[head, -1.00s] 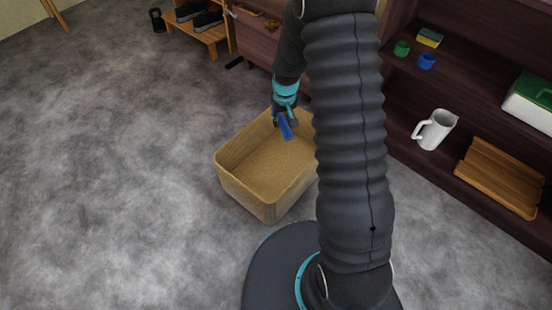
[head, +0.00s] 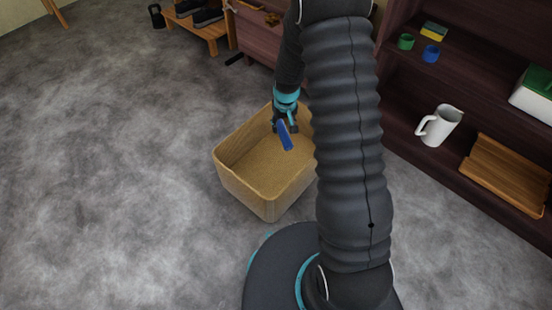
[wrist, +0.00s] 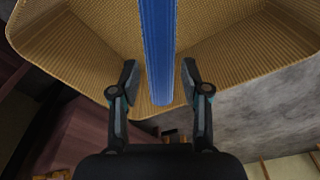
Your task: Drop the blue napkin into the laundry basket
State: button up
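The blue napkin (head: 285,136) is a narrow blue strip just below my gripper, over the inside of the laundry basket. In the wrist view the napkin (wrist: 158,50) runs from the top edge to between the fingers. My gripper (wrist: 159,75) has its two fingers apart, with a thin gap on each side of the napkin. In the head view my gripper (head: 286,125) points down inside the far part of the basket's outline. The tan woven laundry basket (head: 240,190) stands on the floor; my arm hides its right side.
A dark shelf (head: 480,95) at right holds a white pitcher (head: 438,126), a wooden tray (head: 505,172), green (head: 405,41) and blue (head: 431,54) cups. A shoe bench (head: 205,28) stands at the back. The grey floor at left is clear.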

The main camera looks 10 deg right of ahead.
jog(key=shift+o, duration=0.3)
notch_tip(320, 180, up, 12)
jog(key=s, duration=0.1)
jog(key=shift+s, duration=0.25)
dwell(0.6)
